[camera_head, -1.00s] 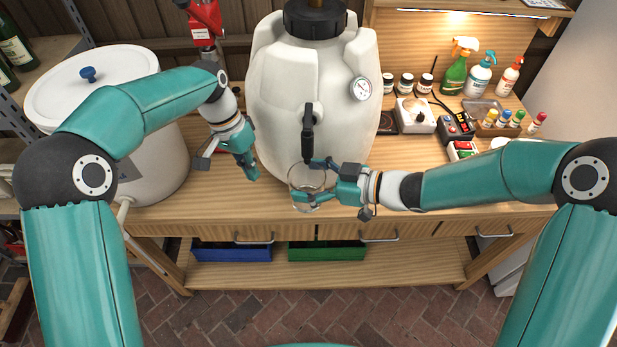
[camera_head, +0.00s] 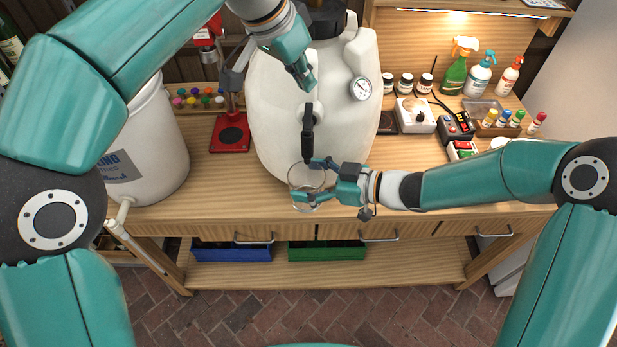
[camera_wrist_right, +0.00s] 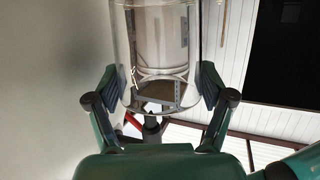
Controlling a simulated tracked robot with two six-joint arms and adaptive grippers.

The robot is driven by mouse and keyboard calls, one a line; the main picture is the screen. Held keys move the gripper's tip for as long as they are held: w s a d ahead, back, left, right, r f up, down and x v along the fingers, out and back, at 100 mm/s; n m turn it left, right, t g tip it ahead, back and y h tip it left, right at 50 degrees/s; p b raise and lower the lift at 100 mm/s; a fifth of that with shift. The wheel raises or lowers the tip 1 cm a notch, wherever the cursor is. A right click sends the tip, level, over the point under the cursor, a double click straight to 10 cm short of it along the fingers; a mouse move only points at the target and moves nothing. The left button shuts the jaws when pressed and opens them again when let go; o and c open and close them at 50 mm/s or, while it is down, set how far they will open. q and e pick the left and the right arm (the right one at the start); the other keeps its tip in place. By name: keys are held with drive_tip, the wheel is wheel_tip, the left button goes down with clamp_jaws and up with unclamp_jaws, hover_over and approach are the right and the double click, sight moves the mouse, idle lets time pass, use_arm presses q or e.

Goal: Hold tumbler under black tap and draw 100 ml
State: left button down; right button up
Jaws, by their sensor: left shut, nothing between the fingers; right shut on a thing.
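The clear tumbler (camera_head: 306,177) is beneath the black tap (camera_head: 308,133) on the front of the white keg. My right gripper (camera_head: 318,180) is shut around the tumbler from the right. In the right wrist view the tumbler (camera_wrist_right: 160,60) sits between both fingers; I see no liquid in it. My left gripper (camera_head: 306,82) is shut and empty, with its fingertips just above the tap's upper end, in front of the keg. I cannot tell whether it touches the tap. The tap's handle looks upright.
The white keg (camera_head: 275,120) with a round gauge (camera_head: 361,88) stands on the wooden bench (camera_head: 230,195). A white bucket (camera_head: 150,140) and a red-based stand (camera_head: 230,133) are at left. Spray bottles (camera_head: 455,75) and small devices (camera_head: 415,115) crowd the right.

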sight(307, 110)
use_arm(q)
drive_tip(key=shift+f, duration=2.25)
drive_tip(key=shift+f, duration=0.6)
idle(0.5)
idle(0.7)
wheel_tip(307, 110, up, 7)
idle(0.5)
drive_tip(key=shift+r, duration=0.15)
drive_tip(key=v, duration=0.7)
